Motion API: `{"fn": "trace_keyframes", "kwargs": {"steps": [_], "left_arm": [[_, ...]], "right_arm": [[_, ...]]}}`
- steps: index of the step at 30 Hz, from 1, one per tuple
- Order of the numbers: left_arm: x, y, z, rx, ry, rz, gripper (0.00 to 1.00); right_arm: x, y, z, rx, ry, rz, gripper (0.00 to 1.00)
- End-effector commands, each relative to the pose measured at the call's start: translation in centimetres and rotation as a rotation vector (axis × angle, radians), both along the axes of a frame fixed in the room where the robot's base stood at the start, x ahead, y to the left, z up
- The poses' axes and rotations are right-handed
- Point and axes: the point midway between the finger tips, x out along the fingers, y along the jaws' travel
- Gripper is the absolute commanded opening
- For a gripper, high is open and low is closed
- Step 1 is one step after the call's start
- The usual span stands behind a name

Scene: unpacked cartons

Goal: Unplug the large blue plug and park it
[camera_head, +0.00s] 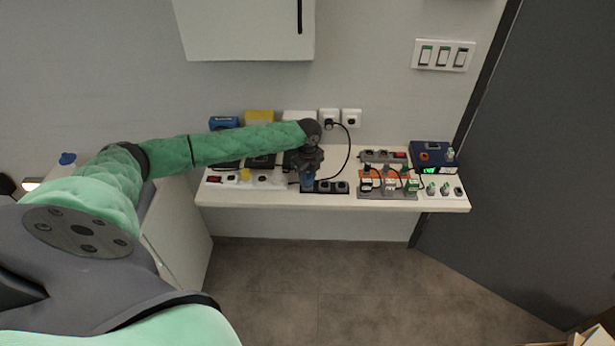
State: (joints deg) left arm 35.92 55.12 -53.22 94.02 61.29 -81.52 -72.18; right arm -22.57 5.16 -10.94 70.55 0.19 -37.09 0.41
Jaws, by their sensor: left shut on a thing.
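My left gripper (308,178) is over the front middle of the white shelf (330,204), pointing down. It is shut on the blue plug (308,185), of which only a small part shows beneath the fingers. The plug is at the left end of a dark socket strip (332,187); I cannot tell whether it is seated or just clear of it. The strip's other sockets to the right look empty. My right gripper is not in view.
A black cable (348,152) loops from a wall socket (329,118) down to the shelf. Right of the strip stand small plugs on a grey strip (388,194) and a blue box (432,153). A white cabinet (245,30) hangs above. The floor in front is clear.

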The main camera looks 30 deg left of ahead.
Motion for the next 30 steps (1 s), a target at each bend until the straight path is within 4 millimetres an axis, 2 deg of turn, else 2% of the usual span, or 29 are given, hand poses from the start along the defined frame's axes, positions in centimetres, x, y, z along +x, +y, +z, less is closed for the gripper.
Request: {"fn": "trace_keyframes", "kwargs": {"steps": [21,22,24,26,30], "left_arm": [[0.01,0.0,-0.45,0.0,0.0,0.0,0.0],[0.01,0.0,-0.45,0.0,0.0,0.0,0.32],[0.01,0.0,-0.45,0.0,0.0,0.0,0.46],[0.01,0.0,-0.45,0.0,0.0,0.0,0.56],[0.01,0.01,-0.44,0.0,0.0,0.0,0.56]], "right_arm": [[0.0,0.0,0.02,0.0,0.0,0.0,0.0],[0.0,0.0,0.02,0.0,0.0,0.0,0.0],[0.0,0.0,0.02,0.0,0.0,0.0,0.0],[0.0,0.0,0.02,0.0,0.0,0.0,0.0],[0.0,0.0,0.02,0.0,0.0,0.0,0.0]]}}
